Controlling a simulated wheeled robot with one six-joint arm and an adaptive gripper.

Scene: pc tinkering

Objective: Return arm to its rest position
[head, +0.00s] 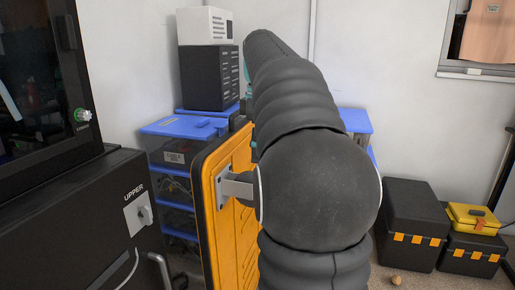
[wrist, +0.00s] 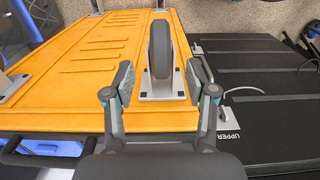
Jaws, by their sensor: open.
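My arm (head: 320,190) is dark grey and ribbed. It rises through the middle of the head view and covers much of the room behind it. My gripper (wrist: 160,77) shows in the wrist view with its two fingers apart and nothing held between them. A dark caster wheel on a grey bracket (wrist: 161,86) lies between and beyond the fingers, on an orange panel (wrist: 90,60). I cannot tell how far the fingers are from it. The orange panel (head: 213,210) stands upright left of my arm in the head view. My gripper is not visible there.
A black cabinet marked UPPER (head: 75,215) stands close at left, also in the wrist view (wrist: 260,75).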

